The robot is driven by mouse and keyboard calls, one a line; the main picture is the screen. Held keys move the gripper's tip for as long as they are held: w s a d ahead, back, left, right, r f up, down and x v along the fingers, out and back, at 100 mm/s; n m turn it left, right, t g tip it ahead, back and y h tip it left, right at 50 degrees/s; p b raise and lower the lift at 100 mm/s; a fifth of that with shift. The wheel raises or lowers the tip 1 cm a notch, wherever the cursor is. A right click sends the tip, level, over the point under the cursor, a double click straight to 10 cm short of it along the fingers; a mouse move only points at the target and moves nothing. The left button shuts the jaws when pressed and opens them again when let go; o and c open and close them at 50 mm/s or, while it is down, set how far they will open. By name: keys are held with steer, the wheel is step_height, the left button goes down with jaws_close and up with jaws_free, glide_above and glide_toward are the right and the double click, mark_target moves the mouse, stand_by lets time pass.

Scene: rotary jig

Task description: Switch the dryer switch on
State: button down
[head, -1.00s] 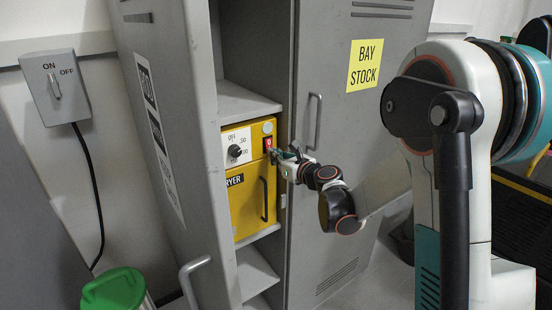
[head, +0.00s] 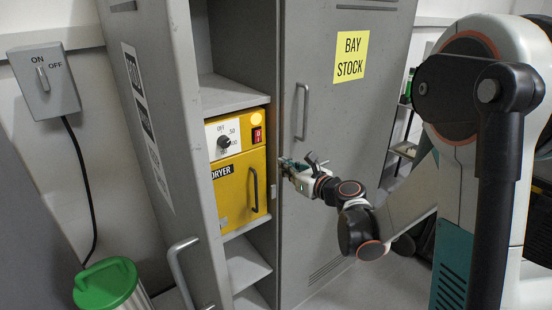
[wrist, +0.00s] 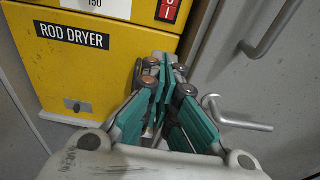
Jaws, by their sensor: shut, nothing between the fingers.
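The yellow rod dryer (head: 238,185) sits on a shelf inside the open grey locker; its label shows in the wrist view (wrist: 75,35). Its red rocker switch (head: 257,135) is at the upper right of the front panel. The round lamp (head: 256,119) above the switch looks bright yellow. In the wrist view the switch (wrist: 168,10) is cut by the top edge, so its tilt is hard to tell. My gripper (head: 283,163) is shut and empty, in front of the locker, right of and below the switch, apart from it.
A black dial (head: 224,142) is left of the switch, and a dryer handle (head: 254,190) below. A wall ON/OFF box (head: 43,80) and a green-lidded bin (head: 106,284) stand left.

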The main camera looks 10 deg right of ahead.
steer(key=shift+s+d+f, duration=0.1)
steer(key=shift+s+d, duration=0.1)
steer(key=shift+s, duration=0.25)
steer(key=shift+s+d+f, duration=0.1)
steer(key=shift+s+d, duration=0.1)
steer(key=shift+s, duration=0.25)
steer(key=s+a+n+g+h+b, duration=0.25)
steer(key=s+a+n+g, duration=0.3)
steer(key=s+n, duration=1)
steer(key=s+d+f+n+g+h+b, duration=0.1)
steer(key=s+d+f+n+h, duration=0.1)
steer(key=s+n, duration=0.6)
steer(key=s+d+f+n+g+h+b, duration=0.1)
steer(key=s+d+f+n+h+b, duration=0.1)
steer(key=s+n, duration=0.5)
steer(key=shift+s+d+f+n, duration=0.2)
steer(key=shift+s+f+n, duration=0.15)
steer(key=shift+f+n, duration=0.1)
